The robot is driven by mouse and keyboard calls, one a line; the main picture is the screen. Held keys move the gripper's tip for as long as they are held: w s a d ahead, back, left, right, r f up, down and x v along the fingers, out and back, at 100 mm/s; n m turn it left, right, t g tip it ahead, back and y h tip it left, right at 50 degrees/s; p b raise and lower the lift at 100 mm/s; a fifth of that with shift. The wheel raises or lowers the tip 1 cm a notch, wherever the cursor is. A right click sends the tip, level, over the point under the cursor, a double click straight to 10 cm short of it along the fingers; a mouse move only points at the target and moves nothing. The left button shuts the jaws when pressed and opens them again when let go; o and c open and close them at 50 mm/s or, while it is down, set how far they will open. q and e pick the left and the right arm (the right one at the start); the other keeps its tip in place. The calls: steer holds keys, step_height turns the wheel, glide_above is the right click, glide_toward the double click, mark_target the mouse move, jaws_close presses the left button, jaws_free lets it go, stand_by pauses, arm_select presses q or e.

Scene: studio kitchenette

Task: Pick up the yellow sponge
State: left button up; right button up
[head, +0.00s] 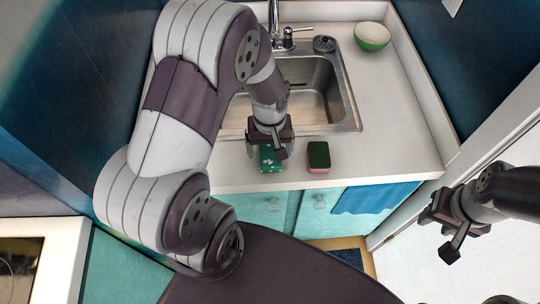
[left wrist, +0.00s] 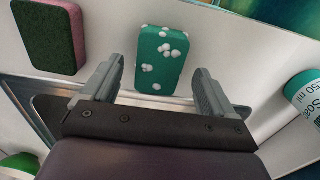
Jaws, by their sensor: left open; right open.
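I see no yellow sponge in either view. A green sponge-like block with white dots or foam (head: 267,160) lies on the counter in front of the sink; it also shows in the left wrist view (left wrist: 160,58). A pink sponge with a dark green top (head: 318,157) lies to its right and shows in the left wrist view (left wrist: 55,35). My left gripper (head: 270,148) is open over the green block, whose far part it hides in the head view. In the left wrist view the block appears between and beyond the fingers; contact is unclear. My right gripper (head: 440,234) is open and empty, off the counter at right.
The sink (head: 345,105) with its faucet (head: 287,38) lies behind the sponges. A soap bottle (left wrist: 306,95) shows in the left wrist view. The counter's right side (head: 395,130) is clear.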

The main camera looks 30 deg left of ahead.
arm_select(q)
step_height(320, 180, down, 3)
steer(key=shift+w+r, duration=0.1)
steer(key=c, duration=1.1)
step_height(320, 180, up, 4)
steer(key=shift+r, duration=0.15)
steer(key=d+r, duration=0.2)
steer(key=d, duration=0.2)
steer(key=d+r, duration=0.2)
steer(key=d, duration=0.2)
steer(key=d+r, duration=0.2)
steer(key=d, duration=0.1)
steer(key=shift+d+r, duration=0.35)
steer(key=shift+d, duration=0.05)
steer(key=o, duration=0.5)
steer(key=shift+c, duration=0.2)
steer(key=c, duration=0.3)
steer(key=shift+f, duration=0.1)
